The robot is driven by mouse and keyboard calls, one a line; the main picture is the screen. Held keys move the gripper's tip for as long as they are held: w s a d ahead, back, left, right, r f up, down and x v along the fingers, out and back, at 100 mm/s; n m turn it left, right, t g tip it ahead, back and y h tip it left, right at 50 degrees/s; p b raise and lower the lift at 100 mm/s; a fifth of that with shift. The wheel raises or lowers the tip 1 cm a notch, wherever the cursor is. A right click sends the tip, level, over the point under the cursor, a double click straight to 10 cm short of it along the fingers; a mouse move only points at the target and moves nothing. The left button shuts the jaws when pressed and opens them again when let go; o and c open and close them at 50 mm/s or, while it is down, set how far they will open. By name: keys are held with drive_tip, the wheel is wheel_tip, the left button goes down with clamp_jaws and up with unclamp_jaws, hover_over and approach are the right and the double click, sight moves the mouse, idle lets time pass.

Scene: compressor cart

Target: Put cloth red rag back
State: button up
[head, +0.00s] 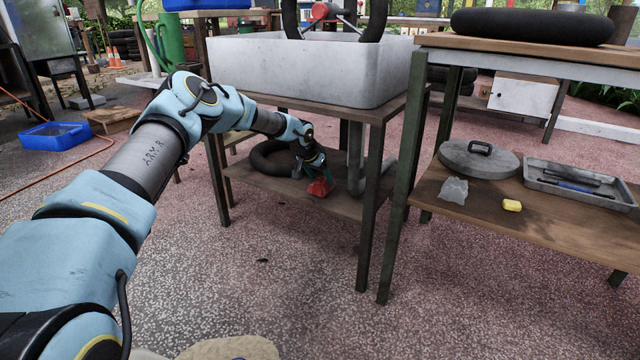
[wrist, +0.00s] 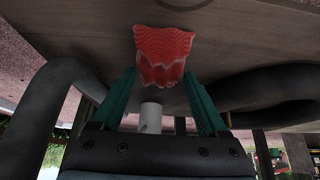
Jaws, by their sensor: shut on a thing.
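The red rag (head: 320,188) is a crumpled red cloth, low over the lower wooden shelf (head: 340,205) under the sink table. My gripper (head: 313,174) reaches in under the tabletop from the left and is shut on the rag. In the wrist view the rag (wrist: 164,50) shows pale wavy lines, and its near end lies between the tips of the green fingers (wrist: 159,75). I cannot tell whether the rag touches the shelf.
A black tube ring (head: 262,166) lies on the shelf left of my gripper. A grey drain pipe (head: 356,160) comes down on its right. The white sink (head: 300,75) is above. The right bench's lower shelf holds a round lid (head: 479,162), a tray (head: 580,184) and a yellow block (head: 512,205).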

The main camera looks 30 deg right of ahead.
drive_tip(key=shift+f, duration=0.55)
drive_tip(key=o, duration=1.1)
drive_tip(key=shift+a+r, duration=0.1)
drive_tip(key=shift+r, duration=0.25)
drive_tip(key=p+v, duration=0.4)
drive_tip(key=v, duration=0.6)
drive_tip(key=s+a+r+n+y, duration=0.1)
drive_tip(key=s+a+r, duration=0.2)
drive_tip(key=a, duration=0.7)
drive_tip(key=s+a+r+n+y, duration=0.2)
drive_tip(key=s+a+r, duration=0.1)
drive_tip(key=a, duration=0.6)
drive_tip(key=s+a+r+n+y, duration=0.1)
drive_tip(key=s+a+r, duration=0.15)
drive_tip(key=a, duration=0.75)
drive_tip(key=s+a+r+n, duration=0.1)
drive_tip(key=s+a+n, duration=0.1)
drive_tip(key=s+a, duration=0.3)
drive_tip(key=s+a+r+n+g, duration=0.1)
drive_tip(key=s+a+n, duration=0.1)
drive_tip(key=s+a, duration=0.4)
drive_tip(key=s+a+r+n+y, duration=0.1)
drive_tip(key=s+a+n, duration=0.2)
drive_tip(key=s+a, duration=0.3)
drive_tip(key=shift+s+a+r, duration=0.1)
drive_tip(key=shift+a+r, duration=0.15)
drive_tip(key=shift+a, duration=0.55)
